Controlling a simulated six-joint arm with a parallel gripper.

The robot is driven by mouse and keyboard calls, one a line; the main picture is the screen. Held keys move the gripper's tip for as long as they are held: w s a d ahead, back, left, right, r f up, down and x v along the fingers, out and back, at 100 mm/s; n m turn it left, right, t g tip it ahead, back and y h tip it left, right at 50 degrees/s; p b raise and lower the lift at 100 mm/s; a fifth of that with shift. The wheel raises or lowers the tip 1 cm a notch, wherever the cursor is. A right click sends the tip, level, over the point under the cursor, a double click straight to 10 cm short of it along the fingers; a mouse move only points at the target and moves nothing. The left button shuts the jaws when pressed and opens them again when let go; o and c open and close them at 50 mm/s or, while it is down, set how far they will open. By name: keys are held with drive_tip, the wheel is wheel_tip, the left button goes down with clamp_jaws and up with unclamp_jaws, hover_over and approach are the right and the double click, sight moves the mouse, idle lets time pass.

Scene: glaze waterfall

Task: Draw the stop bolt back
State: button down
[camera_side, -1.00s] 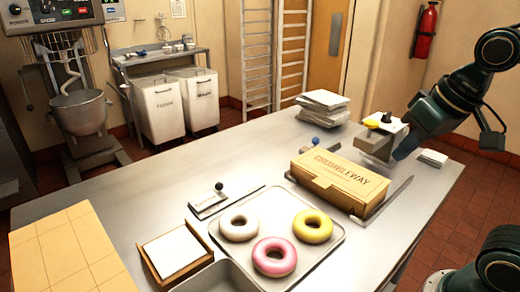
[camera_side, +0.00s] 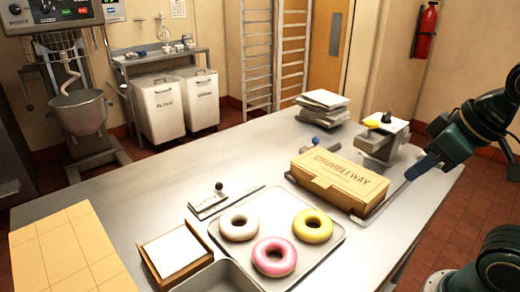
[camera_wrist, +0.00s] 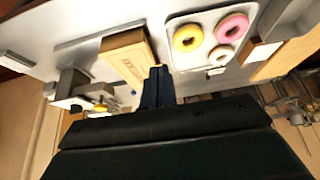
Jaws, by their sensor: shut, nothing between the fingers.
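In the side view, a small metal slide with a black knob (camera_side: 219,187) lies flat on the table just behind the donut tray. Another small fitting with a blue knob (camera_side: 315,141) stands behind the carton; its lower part is hidden. I cannot tell for certain which is the stop bolt. My gripper (camera_side: 421,166) is shut and empty. It is right of the carton (camera_side: 335,180), in front of the grey block device (camera_side: 378,146), apart from both knobs. In the wrist view my shut fingers (camera_wrist: 157,84) show beside the carton (camera_wrist: 128,58).
A metal tray (camera_side: 318,254) holds white, pink and yellow donuts. A wooden box of white sheets (camera_side: 176,250) stands at its left. A metal rail (camera_side: 389,200) runs along the carton's right side. Stacked papers (camera_side: 322,106) lie at the back. The table's back left is clear.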

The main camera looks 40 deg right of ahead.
drive_tip(key=c, duration=2.2)
unclamp_jaws()
drive_tip(key=c, duration=1.5)
unclamp_jaws()
drive_tip(key=shift+w+r, duration=0.1)
drive_tip(key=o, duration=0.3)
drive_tip(key=shift+w+r, duration=0.2)
drive_tip(key=w+d+r+m+g, duration=0.1)
drive_tip(key=w+d+r+m, duration=0.2)
drive_tip(key=w, duration=0.6)
drive_tip(key=w+d+r+m+g, duration=0.2)
drive_tip(key=w+d+r, duration=0.15)
drive_tip(key=w, duration=0.65)
drive_tip(key=w+d+f+m+g, duration=0.1)
drive_tip(key=w+d+f+m, duration=0.1)
drive_tip(key=w+d, duration=0.3)
drive_tip(key=w+d+f+m+g, duration=0.1)
drive_tip(key=w+d+f, duration=0.4)
drive_tip(key=w, duration=0.5)
drive_tip(key=shift+w+d+m+g, duration=0.3)
drive_tip(key=shift+d+m, duration=0.2)
drive_tip(key=shift+d, duration=0.15)
drive_tip(key=shift+f, duration=0.1)
